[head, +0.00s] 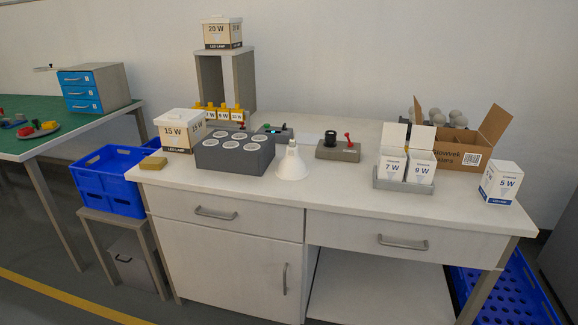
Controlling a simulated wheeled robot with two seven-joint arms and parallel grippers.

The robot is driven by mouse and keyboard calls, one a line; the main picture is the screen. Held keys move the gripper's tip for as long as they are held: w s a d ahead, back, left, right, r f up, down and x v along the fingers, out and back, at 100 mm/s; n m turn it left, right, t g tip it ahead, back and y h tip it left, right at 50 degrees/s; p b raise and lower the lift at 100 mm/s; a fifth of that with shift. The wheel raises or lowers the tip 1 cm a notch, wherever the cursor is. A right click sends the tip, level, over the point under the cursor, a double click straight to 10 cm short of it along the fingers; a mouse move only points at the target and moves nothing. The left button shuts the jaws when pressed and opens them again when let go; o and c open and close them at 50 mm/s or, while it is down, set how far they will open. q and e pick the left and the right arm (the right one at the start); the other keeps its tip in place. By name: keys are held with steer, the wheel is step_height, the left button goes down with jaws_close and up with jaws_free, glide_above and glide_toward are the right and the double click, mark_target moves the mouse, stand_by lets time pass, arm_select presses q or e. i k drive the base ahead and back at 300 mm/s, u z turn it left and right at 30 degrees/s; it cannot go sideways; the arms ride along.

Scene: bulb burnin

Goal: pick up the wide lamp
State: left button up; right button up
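The wide lamp (292,165) is a white, cone-shaped reflector bulb. It stands on the white workbench with its wide face down and its narrow base up. It is just right of a dark grey block with several round sockets (236,152); a small gap or contact between them cannot be told. Neither of my grippers shows in the head view.
A grey device with a red lever (338,150) stands behind right of the lamp. A grey tray (403,185) holds two lamp boxes. A 15 W box (180,131), a 5 W box (499,184) and an open carton (462,154) stand on the bench. The front middle is clear.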

mark_target(291, 167)
steer(key=u, duration=1.05)
steer(key=i, duration=1.8)
steer(key=z, duration=0.9)
